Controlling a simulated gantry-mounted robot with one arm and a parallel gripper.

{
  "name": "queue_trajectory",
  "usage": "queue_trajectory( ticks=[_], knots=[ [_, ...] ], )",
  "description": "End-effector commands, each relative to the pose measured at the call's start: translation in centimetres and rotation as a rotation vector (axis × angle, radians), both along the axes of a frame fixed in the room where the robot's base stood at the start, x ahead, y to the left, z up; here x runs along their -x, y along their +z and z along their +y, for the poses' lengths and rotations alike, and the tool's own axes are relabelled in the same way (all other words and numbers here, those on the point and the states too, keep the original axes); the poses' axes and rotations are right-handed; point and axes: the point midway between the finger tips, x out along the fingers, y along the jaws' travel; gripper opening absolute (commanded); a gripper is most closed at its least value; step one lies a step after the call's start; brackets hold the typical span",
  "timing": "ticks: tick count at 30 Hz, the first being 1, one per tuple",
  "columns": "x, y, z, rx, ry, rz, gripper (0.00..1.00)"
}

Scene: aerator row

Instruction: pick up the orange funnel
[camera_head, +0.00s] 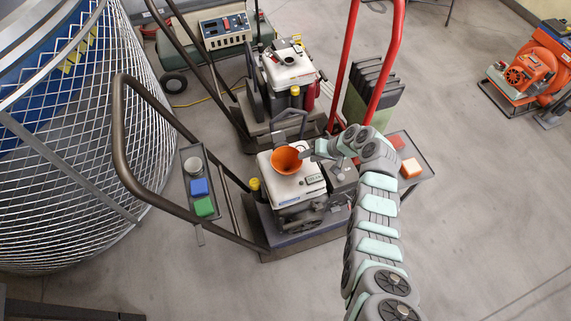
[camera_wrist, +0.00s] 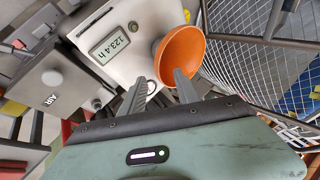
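The orange funnel (camera_head: 286,160) stands on the white top of the front aerator engine (camera_head: 308,184), with its wide mouth facing up. In the wrist view the funnel (camera_wrist: 181,52) is just past my fingertips, right of centre. My gripper (camera_wrist: 159,76) is open, its two fingers apart with nothing held between them. The right fingertip overlaps the funnel's near rim in the picture; I cannot tell whether it touches. The left finger lies over the white engine top. In the head view my gripper (camera_head: 308,153) is close to the funnel's right side. The funnel's lower end is hidden.
A dark handle bar (camera_head: 118,150) curves around the left, and red handle bars (camera_head: 385,60) rise behind my arm. A side tray (camera_head: 190,159) holds a cup, a blue block and a green block. A yellow cap (camera_head: 254,184) is left of the engine. Wire mesh stands far left.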

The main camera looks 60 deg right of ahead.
Motion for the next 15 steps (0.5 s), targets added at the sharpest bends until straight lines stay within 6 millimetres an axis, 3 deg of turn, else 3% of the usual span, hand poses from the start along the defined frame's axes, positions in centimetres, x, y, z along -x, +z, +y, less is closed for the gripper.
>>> queue_trajectory(
  ticks=[15],
  knots=[
    [-2.5,-4.3,0.5,-0.001,-0.001,0.000,0.38]
  ],
)
